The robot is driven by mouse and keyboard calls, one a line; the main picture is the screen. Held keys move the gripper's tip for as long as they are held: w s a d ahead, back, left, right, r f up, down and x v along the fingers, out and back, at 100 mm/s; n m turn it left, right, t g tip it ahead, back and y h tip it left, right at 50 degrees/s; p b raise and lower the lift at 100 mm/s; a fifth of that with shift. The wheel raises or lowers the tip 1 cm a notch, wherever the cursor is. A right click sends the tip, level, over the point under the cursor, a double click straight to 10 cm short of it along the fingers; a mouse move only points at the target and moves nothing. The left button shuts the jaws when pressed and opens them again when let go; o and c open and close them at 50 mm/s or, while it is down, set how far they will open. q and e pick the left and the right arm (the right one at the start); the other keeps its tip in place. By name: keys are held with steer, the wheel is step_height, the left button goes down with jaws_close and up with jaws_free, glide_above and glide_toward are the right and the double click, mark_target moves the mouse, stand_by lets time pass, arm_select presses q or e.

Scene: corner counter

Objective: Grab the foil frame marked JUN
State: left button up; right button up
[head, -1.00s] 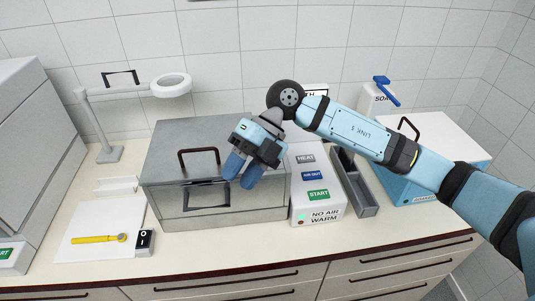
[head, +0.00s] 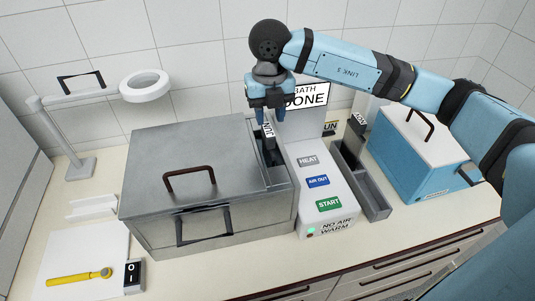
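My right gripper (head: 268,116) points down over the right end of the grey metal bath (head: 150,160). I see no clear contact between fingers and tag. Another tag, reading UN with its left part cut off (head: 330,126), shows behind the grey trough. My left gripper is not in view.
A panel with HEAT, AIR OUT and START buttons (head: 322,185) adjoins the slot. Right are a grey trough (head: 372,203), another partly hidden tag (head: 360,119) and a blue box (head: 405,165). A ring lamp (head: 145,85) stands left.

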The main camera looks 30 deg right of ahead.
mark_target(268, 129)
steer(key=shift+f, duration=0.85)
steer(key=f, duration=0.1)
steer(key=f+p, duration=0.1)
steer(key=f, duration=0.3)
steer(key=shift+s+a+f+p, duration=0.1)
steer(key=shift+s+a+p, duration=0.1)
steer(key=shift+a+p, duration=0.1)
jaws_close()
